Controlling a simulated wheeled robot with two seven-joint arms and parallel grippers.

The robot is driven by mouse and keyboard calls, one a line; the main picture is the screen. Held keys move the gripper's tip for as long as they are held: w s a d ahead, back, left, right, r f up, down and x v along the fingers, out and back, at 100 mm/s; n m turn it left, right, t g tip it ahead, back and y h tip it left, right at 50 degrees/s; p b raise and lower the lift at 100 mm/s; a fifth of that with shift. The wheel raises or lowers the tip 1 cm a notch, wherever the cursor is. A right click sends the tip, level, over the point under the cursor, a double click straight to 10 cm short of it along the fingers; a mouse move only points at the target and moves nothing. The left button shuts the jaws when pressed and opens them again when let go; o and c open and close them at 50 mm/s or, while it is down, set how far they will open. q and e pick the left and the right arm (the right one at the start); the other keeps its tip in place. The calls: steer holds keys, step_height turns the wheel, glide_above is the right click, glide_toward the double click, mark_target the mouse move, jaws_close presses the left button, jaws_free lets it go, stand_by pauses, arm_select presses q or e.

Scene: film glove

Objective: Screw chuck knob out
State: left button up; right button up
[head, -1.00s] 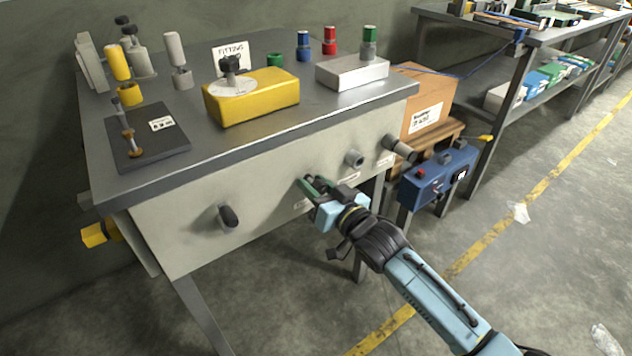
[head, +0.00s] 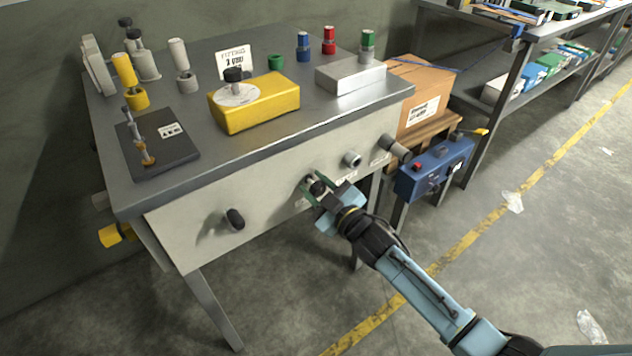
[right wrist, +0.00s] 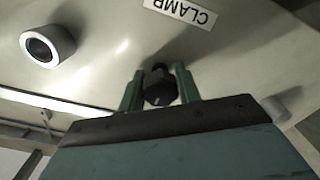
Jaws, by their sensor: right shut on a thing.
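A black knob (right wrist: 159,86) on the workbench's pale front panel sits between the green fingers of my right gripper (right wrist: 160,90), which is shut on it. In the head view the knob (head: 317,187) is partly hidden by my right gripper (head: 318,192). A label near it in the right wrist view reads CLAMP (right wrist: 180,12); I cannot tell whether this is the chuck knob. Another black knob (head: 235,219) sticks out of the panel further left. A third black knob (head: 233,75) stands on the yellow block's white disc. My left gripper is not in view.
A grey socket (head: 352,160) and a dark grey cylinder (head: 394,147) stick out of the panel to the right. A blue control box (head: 436,168) stands beyond them. The benchtop holds a yellow block (head: 260,105) and several coloured cylinders. The floor in front is open.

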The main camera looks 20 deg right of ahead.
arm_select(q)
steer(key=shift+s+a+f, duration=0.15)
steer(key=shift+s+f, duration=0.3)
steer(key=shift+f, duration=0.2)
arm_select(e)
steer(key=shift+n, duration=0.8)
steer(key=o, duration=1)
steer(key=shift+s+d+p, duration=0.1)
steer(key=shift+s+p, duration=0.15)
steer(key=shift+p, duration=0.05)
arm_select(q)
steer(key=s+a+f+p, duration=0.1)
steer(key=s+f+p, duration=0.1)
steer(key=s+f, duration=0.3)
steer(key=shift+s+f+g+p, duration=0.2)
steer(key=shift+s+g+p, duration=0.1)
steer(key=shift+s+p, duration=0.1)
arm_select(e)
steer(key=v, duration=1.2)
steer(key=shift+s+d+r, duration=0.1)
steer(key=shift+s+d, duration=0.05)
steer(key=shift+s, duration=0.2)
